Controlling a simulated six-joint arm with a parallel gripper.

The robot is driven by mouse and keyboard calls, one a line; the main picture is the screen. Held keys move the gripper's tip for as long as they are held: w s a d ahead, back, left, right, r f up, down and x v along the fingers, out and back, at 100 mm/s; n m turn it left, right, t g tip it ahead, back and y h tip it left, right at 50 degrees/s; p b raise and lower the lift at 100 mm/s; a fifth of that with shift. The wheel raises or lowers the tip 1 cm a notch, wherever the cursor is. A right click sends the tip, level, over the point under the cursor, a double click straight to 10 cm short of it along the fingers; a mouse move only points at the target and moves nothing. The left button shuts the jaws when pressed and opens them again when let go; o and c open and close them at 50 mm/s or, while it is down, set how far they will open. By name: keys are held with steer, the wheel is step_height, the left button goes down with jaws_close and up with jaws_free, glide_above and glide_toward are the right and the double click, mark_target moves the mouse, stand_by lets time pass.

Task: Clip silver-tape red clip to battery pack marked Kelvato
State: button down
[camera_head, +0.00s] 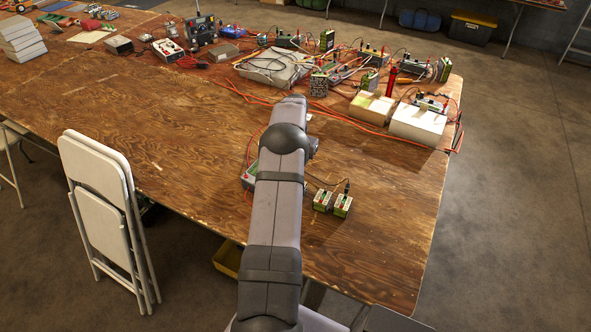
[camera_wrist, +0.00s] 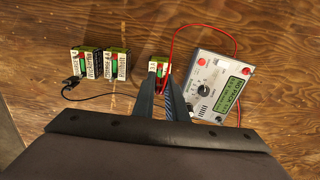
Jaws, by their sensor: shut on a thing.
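In the wrist view my gripper (camera_wrist: 165,88) is shut at the near side of a green-and-white battery pack (camera_wrist: 159,66). A red lead (camera_wrist: 171,52) runs in between the fingers, which hide the red clip and any silver tape. Two similar packs, a middle one (camera_wrist: 117,64) and a left one (camera_wrist: 86,62), stand to the left. A black clip (camera_wrist: 70,83) is at the left pack's near corner. The packs' brand marks are too small to read. In the head view two packs (camera_head: 322,200) (camera_head: 343,205) show; my arm hides my gripper and the third pack.
A meter (camera_wrist: 219,88) with a lit green display lies right of my gripper; it shows partly beside my arm in the head view (camera_head: 249,177). A black lead (camera_wrist: 110,95) crosses the wooden table (camera_head: 390,230). Cluttered electronics fill the back; the right front is clear.

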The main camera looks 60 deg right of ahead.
steer(key=shift+f+b, duration=1.3)
steer(key=shift+f, duration=1)
steer(key=shift+f, duration=0.25)
stand_by(0.5)
steer(key=c, duration=1.7)
jaws_free()
steer(key=shift+o, duration=1.1)
steer(key=shift+r, duration=0.15)
steer(key=shift+r+p, duration=2.1)
steer(key=shift+r, duration=1.5)
